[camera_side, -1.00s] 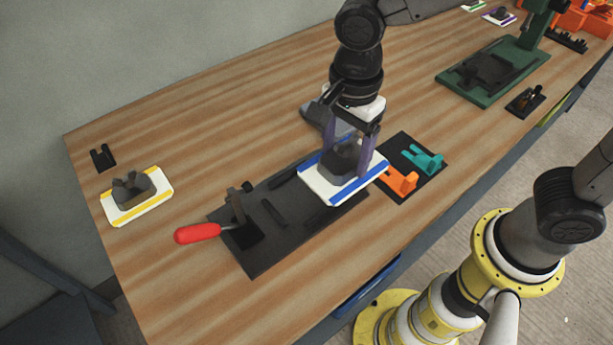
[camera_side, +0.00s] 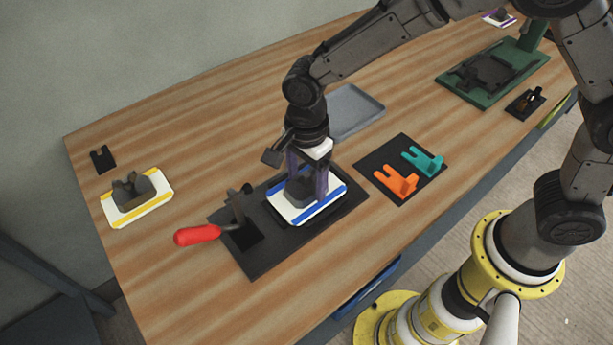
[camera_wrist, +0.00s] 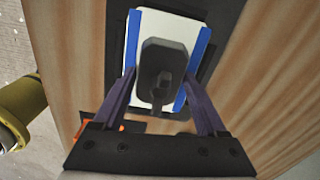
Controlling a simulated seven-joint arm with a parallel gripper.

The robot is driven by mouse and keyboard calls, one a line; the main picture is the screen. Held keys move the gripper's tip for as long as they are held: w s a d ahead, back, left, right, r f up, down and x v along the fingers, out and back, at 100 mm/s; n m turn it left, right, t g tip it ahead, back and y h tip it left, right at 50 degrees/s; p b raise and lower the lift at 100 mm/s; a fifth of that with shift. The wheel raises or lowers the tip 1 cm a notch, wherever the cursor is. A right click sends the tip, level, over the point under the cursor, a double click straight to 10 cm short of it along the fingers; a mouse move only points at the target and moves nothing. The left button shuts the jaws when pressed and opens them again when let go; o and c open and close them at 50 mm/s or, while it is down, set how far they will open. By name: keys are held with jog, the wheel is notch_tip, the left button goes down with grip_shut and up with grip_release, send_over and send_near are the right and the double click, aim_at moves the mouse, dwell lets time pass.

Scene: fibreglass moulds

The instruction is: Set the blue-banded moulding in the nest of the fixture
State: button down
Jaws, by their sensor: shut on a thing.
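The blue-banded moulding (camera_side: 327,207) is a white plate with blue stripes along two edges and a dark grey raised block in its middle. My gripper (camera_side: 308,190) is shut on that grey block from above. The moulding is over the right part of the black fixture (camera_side: 256,264) and looks level. I cannot tell whether it rests in the nest or is slightly above it, as it covers the nest. In the wrist view the moulding (camera_wrist: 190,60) lies between my fingers, with dark fixture around it. The fixture's red-handled clamp (camera_side: 198,234) points left, clear of the moulding.
A yellow-banded moulding (camera_side: 157,202) lies at the left. A black mat (camera_side: 372,165) with orange (camera_side: 397,180) and teal (camera_side: 423,162) forked pieces is at the right. A grey tray (camera_side: 372,105) stands behind my gripper. A green-based press (camera_side: 450,79) is at the far right.

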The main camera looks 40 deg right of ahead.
jog(key=shift+f, duration=0.2)
grip_release()
